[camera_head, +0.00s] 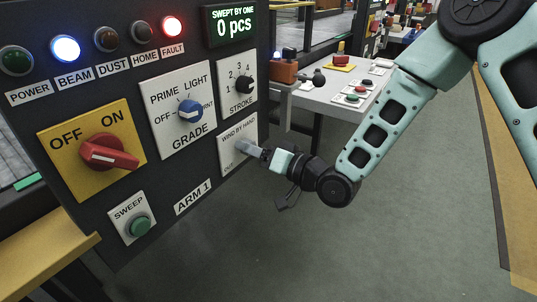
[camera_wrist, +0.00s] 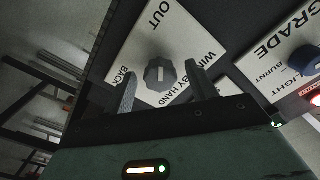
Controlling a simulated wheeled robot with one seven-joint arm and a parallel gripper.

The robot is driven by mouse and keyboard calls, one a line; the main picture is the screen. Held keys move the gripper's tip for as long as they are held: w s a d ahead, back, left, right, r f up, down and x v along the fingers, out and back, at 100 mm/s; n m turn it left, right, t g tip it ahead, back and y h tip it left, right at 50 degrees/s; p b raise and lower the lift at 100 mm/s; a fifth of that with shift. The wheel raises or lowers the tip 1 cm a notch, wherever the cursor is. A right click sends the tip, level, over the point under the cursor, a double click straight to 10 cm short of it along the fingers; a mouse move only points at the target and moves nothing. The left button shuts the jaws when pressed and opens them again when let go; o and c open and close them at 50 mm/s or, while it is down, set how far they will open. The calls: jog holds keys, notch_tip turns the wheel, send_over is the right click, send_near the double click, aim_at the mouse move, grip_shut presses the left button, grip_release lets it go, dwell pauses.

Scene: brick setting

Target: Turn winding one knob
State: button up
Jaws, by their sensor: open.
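The winding knob (camera_wrist: 159,74) is a dark grey faceted dial with a pale line. It sits on a white plate (camera_wrist: 158,27) reading "WIND BY HAND", "OUT" and "BACK". In the wrist view my gripper (camera_wrist: 161,71) is open, with one finger on each side of the knob and a gap to each. How deep the fingers reach around it is unclear. In the head view my gripper (camera_head: 257,150) is at the plate (camera_head: 229,143) at the panel's lower right, and it largely hides the knob.
The black panel also carries a red OFF/ON switch (camera_head: 109,153), a blue GRADE knob (camera_head: 190,111), a black STROKE knob (camera_head: 243,84) and a green SWEEP button (camera_head: 139,226). The FAULT lamp (camera_head: 172,27) is lit red. The display (camera_head: 233,22) reads "0 pcs". Floor to the right is clear.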

jog(key=p+v, duration=0.6)
jog(key=v, duration=1.1)
jog(key=shift+p, duration=0.3)
jog(key=shift+s+d, duration=0.1)
